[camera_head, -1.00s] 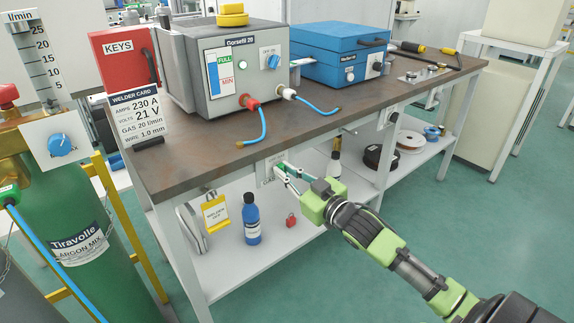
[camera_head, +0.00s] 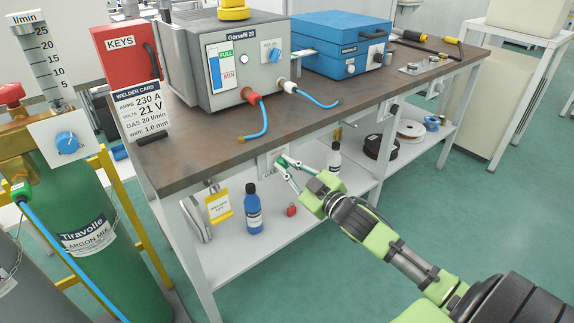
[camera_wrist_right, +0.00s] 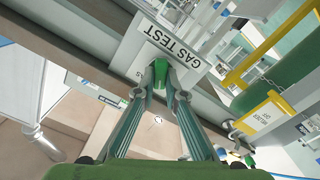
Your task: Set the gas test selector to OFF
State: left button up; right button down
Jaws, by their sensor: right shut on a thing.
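The gas test selector is a green knob (camera_wrist_right: 160,74) on a white plate (camera_wrist_right: 165,37) marked GAS TEST in the right wrist view. In the head view the plate (camera_head: 268,158) is under the bench's front edge. My right gripper (camera_head: 284,168) has its fingers on both sides of the knob; in the right wrist view the gripper (camera_wrist_right: 162,88) is shut on it. The fingers hide part of the knob and of the plate's lettering, so I cannot read its setting. My left gripper is not in view.
The brown bench top (camera_head: 200,160) overhangs the plate. A green gas cylinder (camera_head: 92,225) stands at left.

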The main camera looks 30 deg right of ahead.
jog(key=shift+r, duration=0.25)
jog(key=c, duration=2.1)
grip_release()
jog(key=shift+w, duration=0.1)
jog(key=shift+f, duration=0.25)
jog(key=shift+s+f, duration=0.1)
jog(key=shift+s, duration=0.35)
jog(key=s, duration=0.7)
jog(key=s+d, duration=0.1)
jog(key=s, duration=0.3)
